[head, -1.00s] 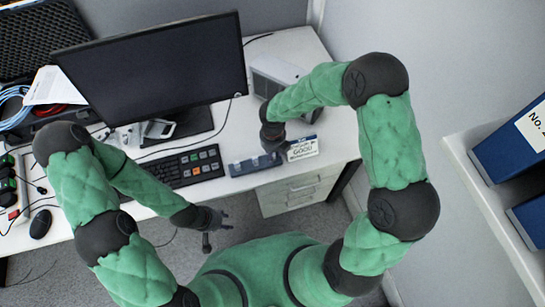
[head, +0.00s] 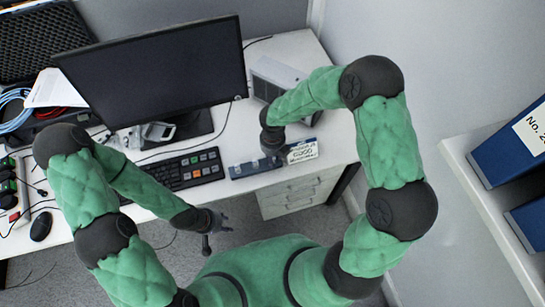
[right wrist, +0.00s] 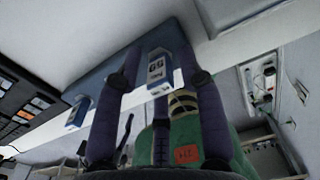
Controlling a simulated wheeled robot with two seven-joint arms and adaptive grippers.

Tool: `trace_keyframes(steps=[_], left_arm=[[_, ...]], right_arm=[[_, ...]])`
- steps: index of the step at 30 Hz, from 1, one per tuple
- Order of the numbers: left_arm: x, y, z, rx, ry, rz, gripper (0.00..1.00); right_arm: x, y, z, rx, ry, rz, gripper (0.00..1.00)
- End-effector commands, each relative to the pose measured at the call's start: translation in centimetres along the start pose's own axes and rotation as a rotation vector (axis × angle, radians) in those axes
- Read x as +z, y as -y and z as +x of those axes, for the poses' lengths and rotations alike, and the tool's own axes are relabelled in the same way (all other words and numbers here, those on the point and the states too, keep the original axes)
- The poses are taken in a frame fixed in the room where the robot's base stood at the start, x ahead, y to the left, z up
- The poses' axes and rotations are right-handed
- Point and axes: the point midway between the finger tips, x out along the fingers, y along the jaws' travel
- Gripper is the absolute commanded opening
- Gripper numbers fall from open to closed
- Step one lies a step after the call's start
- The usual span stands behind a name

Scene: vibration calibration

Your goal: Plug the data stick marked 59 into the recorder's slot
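The data stick marked 59 (right wrist: 157,72) is blue with a white label and shows between the two fingers of my right gripper (right wrist: 160,60) in the right wrist view. The fingers stand apart on either side of it, with narrow gaps still visible. In the head view my right gripper (head: 272,150) points down at a blue stick stand (head: 248,168) on the desk's front edge and hides part of it. Another blue stick (right wrist: 78,112) with a white label is left of the fingers. My left gripper (head: 212,222) is open and empty in front of the desk. I cannot make out the recorder's slot.
A grey box (head: 272,78), possibly the recorder, stands behind my right forearm. Shelved blue binders (head: 510,150) are at the right.

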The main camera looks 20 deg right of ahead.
Motion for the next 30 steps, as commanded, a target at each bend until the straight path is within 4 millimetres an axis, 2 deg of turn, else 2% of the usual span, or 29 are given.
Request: trace_keyframes(steps=[1,2,5,6,30], left_arm=[[0.00,0.01,0.02,0.000,0.000,0.000,0.40],[0.00,0.01,0.03,0.000,0.000,0.000,0.40],[0.00,0.01,0.03,0.000,0.000,0.000,0.40],[0.00,0.01,0.03,0.000,0.000,0.000,0.40],[0.03,-0.27,-0.76,0.000,0.000,0.000,0.40]], right_arm=[[0.00,0.00,0.02,0.000,0.000,0.000,0.39],[0.00,0.00,0.02,0.000,0.000,0.000,0.34],[-0.01,0.00,0.02,0.000,0.000,0.000,0.05],[-0.01,-0.01,0.02,0.000,0.000,0.000,0.00],[0.02,-0.20,-0.44,0.004,0.002,0.000,0.00]])
